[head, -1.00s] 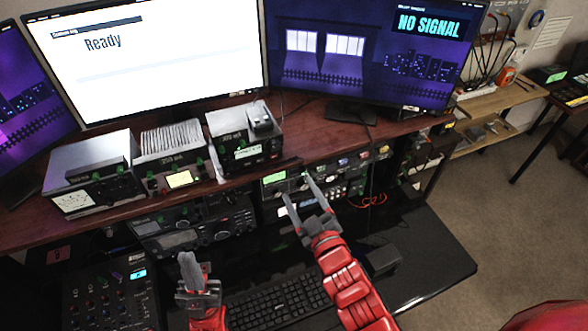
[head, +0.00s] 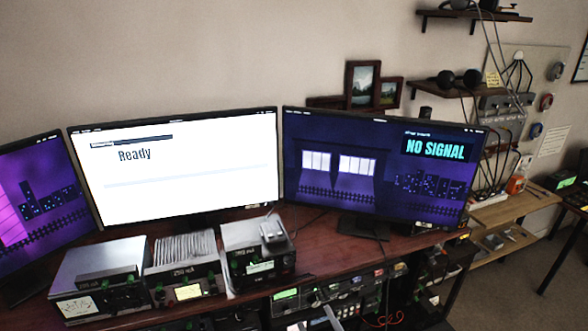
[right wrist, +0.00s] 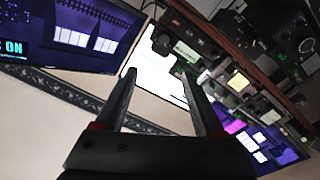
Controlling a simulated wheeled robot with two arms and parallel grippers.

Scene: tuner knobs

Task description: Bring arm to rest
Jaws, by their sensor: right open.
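My right gripper (head: 318,319) shows only as finger tips at the bottom edge of the head view, in front of the lower equipment rack. In the right wrist view its two fingers (right wrist: 159,73) are spread apart with nothing between them. The rest of my right arm is below the head picture. My left gripper is in neither current view. Three tuner boxes stand on the wooden desk shelf: a left box (head: 97,272), a middle box (head: 183,262) and a right box (head: 257,255) with a small grey block (head: 273,232) on top.
A white "Ready" monitor (head: 180,175) and a purple "NO SIGNAL" monitor (head: 375,170) stand behind the boxes. Rack equipment (head: 345,290) sits under the shelf. Wall shelves and a cable panel are at the upper right. Bare floor lies at the lower right.

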